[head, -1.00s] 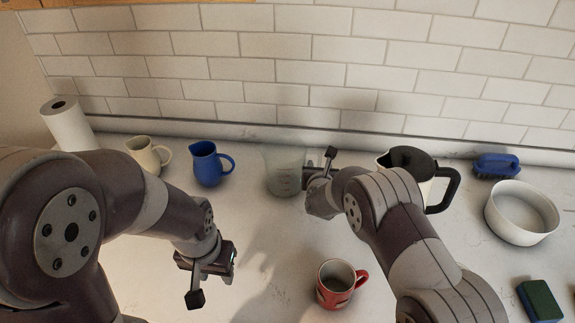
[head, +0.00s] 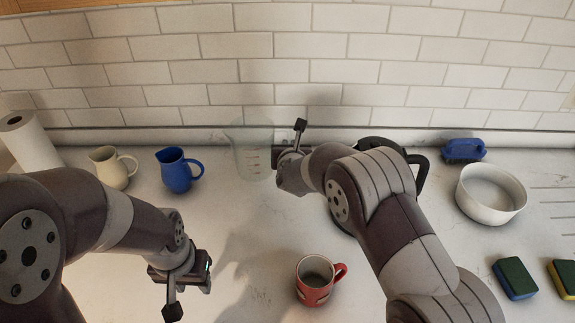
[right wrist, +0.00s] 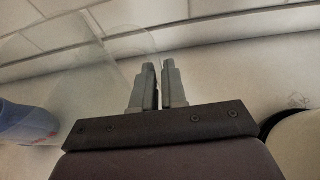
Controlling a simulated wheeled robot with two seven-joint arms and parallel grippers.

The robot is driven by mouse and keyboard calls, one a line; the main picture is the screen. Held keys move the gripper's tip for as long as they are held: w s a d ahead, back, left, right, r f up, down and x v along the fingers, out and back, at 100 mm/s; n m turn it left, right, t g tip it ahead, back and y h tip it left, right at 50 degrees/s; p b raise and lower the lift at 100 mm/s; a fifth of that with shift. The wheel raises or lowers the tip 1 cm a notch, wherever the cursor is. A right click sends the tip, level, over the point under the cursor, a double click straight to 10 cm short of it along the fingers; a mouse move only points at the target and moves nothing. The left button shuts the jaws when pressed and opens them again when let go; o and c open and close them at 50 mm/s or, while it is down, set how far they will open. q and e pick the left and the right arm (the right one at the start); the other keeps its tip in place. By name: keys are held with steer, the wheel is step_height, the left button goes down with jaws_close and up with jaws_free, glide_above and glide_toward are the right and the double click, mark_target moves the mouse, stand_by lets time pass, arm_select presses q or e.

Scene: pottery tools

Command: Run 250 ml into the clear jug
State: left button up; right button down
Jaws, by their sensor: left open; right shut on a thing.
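The clear jug (head: 252,152) with red measuring marks is at the back of the counter in the head view. It looks empty, and I cannot tell whether its base touches the counter. My right gripper (head: 281,158) is at its right side, shut on it. In the right wrist view the fingers (right wrist: 158,84) are close together, with the jug's faint transparent wall (right wrist: 95,85) around and left of them. The exact grip point is hard to see. My left gripper (head: 188,290) is open and empty over the front left of the counter.
A blue pitcher (head: 178,172) and a cream mug (head: 110,168) stand left of the jug. A red mug (head: 314,283) stands in front. My right arm partly hides a black-handled kettle (head: 421,172). A white bowl (head: 490,195), blue brush (head: 463,150) and sponges (head: 515,278) are at right.

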step_height(320, 180, up, 11)
steer(key=p, duration=0.1)
steer(key=shift+r, duration=0.2)
